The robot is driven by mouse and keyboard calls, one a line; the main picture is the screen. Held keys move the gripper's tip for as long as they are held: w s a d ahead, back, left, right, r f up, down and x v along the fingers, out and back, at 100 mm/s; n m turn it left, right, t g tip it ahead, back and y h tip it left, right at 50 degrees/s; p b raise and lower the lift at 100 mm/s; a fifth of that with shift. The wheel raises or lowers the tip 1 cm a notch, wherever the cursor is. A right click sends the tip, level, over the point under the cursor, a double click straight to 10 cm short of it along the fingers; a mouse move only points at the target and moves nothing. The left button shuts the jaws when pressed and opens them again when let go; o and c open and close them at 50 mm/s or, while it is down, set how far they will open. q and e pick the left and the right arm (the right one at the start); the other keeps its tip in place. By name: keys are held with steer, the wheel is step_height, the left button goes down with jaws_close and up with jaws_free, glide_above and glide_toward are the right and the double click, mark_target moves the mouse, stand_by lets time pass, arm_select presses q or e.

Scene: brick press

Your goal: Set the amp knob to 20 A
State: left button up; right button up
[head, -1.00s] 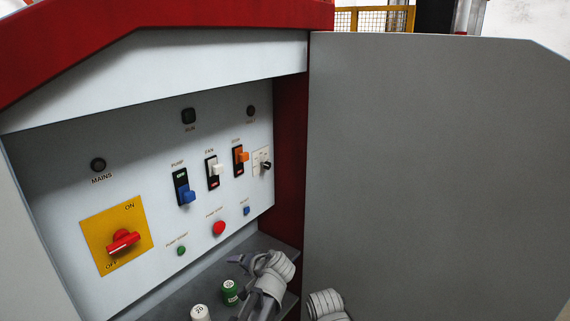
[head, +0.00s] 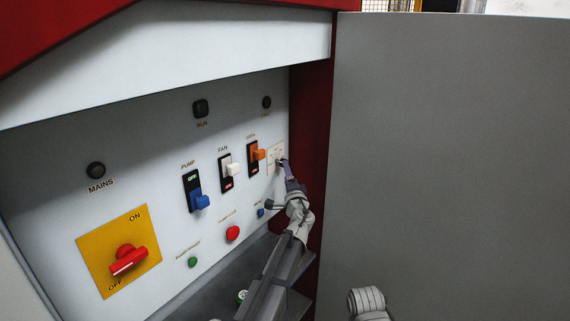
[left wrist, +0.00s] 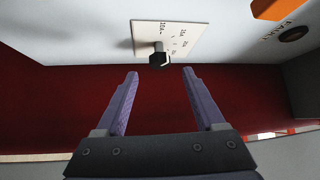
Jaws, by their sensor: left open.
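The amp knob (left wrist: 159,60) is small and black, on a short shaft from a pale plate (left wrist: 176,33) with printed amp marks. A 10 A mark shows at the plate's left; I cannot tell for sure which mark the knob points to. In the head view the plate (head: 272,158) is at the panel's right end, and my gripper partly hides the knob. My left gripper (left wrist: 160,72) is open, its purple fingers on either side of the knob's line, the tips just short of it and apart from it. My right gripper is not in view.
The orange switch (head: 258,155) sits just left of the plate. White fan (head: 233,169) and blue pump (head: 201,202) switches, a red button (head: 233,233) and the red mains handle (head: 128,261) are further left. A dark red side wall (left wrist: 60,100) lies close right of the panel.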

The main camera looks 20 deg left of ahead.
mark_target(280, 162)
arm_select(q)
steer(key=x, duration=0.7)
steer(key=shift+a+p, duration=0.1)
steer(key=shift+p, duration=0.3)
jaws_close()
